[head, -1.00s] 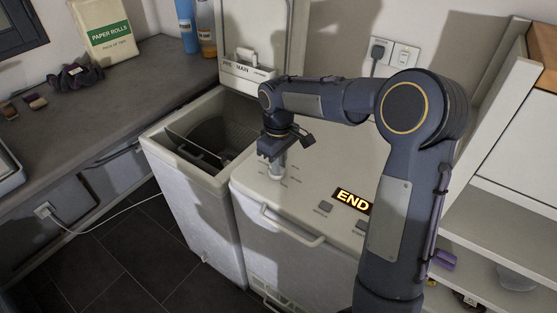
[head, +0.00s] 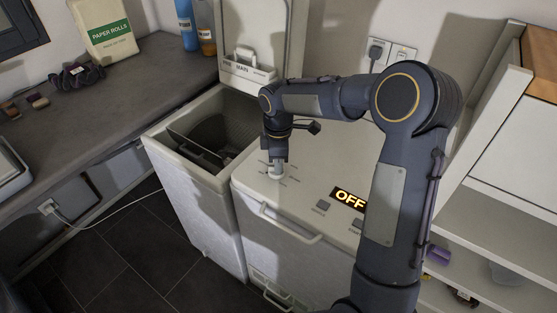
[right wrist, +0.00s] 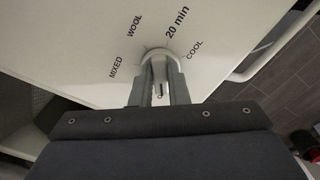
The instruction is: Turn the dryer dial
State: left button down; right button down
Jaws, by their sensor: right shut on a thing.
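The dryer (head: 322,180) is the white toploader with its lid closed, right of the open machine. Its display (head: 349,199) reads OFF. My right gripper (head: 276,167) points down at the left part of the dryer's top and is shut on the pale dial (head: 275,174). In the right wrist view, the dial (right wrist: 159,68) sits between the two fingers of the gripper (right wrist: 158,88). The labels MIXED, WOOL, 20 min and COOL stand around it. I cannot tell exactly which mark the dial points to. My left gripper is not in view.
The toploader (head: 203,193) on the left stands with its lid (head: 247,68) up and its drum open. A grey counter (head: 130,92) with a paper rolls pack (head: 108,42) and bottles is further left. White shelves (head: 490,225) stand close to my arm's right.

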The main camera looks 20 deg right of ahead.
dwell(0.5)
jog(key=c, duration=1.4)
grip_release()
notch_tip(320, 180, up, 7)
jog(key=shift+r, duration=0.4)
